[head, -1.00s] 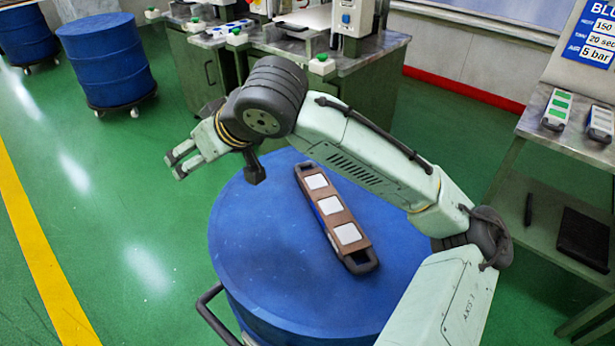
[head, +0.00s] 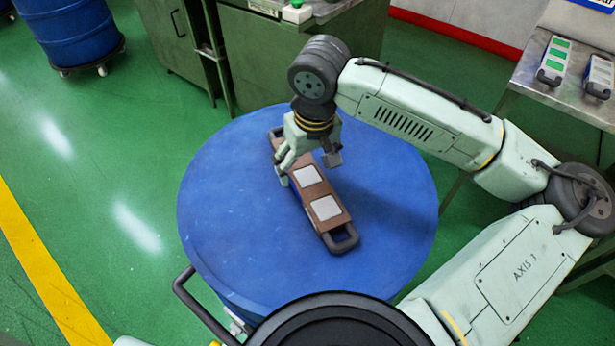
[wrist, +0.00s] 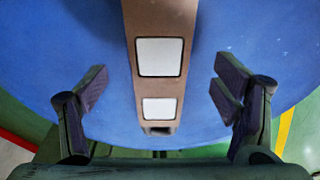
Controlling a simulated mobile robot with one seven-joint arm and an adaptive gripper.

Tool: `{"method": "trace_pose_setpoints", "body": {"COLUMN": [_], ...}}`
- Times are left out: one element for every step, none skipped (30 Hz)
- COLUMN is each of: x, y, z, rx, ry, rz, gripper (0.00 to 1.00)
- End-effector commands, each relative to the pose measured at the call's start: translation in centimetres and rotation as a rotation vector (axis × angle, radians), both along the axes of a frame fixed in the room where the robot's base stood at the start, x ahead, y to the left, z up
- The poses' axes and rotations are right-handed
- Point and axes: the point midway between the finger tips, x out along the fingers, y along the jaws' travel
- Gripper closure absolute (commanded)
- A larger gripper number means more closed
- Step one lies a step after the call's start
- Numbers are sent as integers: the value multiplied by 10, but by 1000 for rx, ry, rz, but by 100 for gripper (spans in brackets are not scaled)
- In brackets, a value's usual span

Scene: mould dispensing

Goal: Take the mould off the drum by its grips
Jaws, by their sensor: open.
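The mould (head: 318,190) is a long brown bar with white square inserts and a dark loop grip at each end. It lies flat on top of the blue drum (head: 225,225), and its near grip (head: 342,240) is clear to see. My gripper (head: 296,172) points down over the far part of the mould and hides some of it, including one insert. In the wrist view the mould (wrist: 158,92) runs between my two open fingers (wrist: 157,88), with a gap on both sides. Two white inserts and an end grip show there.
A black-rimmed round shape covers the bottom of the head view. A push handle (head: 188,305) sticks out at the drum's left. Green cabinets (head: 270,55) stand behind, and a metal bench (head: 560,85) with two similar moulds is at right. Green floor is open at left.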

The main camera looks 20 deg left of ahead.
Motion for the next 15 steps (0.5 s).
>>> {"method": "trace_pose_setpoints", "body": {"x": [-2, -2, -2, -1, -1, 0, 0, 0, 1, 1, 1, 1, 1, 1, 1], "y": [-2, -3, -2, -1, -1, 0, 0, 0, 1, 1, 1, 1, 1, 1, 1], "z": [-7, -11, -18, -22, -26, -30, -32, -34, -35, -35, -36, -36, -36, -36, -35], "rx": [-3, -2, -1, -1, -1, -1, 0, 1, 1, 0, 0, 1, 1, 1, 1], "ry": [2, 2, 2, 2, 2, 1, 0, 1, 1, 0, 0, -1, -1, -1, -1], "rz": [-1, -1, 0, 0, 0, 0, 0, 1, 1, 1, 1, 1, 1, 1, 1], "gripper": [18, 18, 18, 18, 18, 18, 18, 18, 18, 18, 18, 18, 18, 18, 18]}}
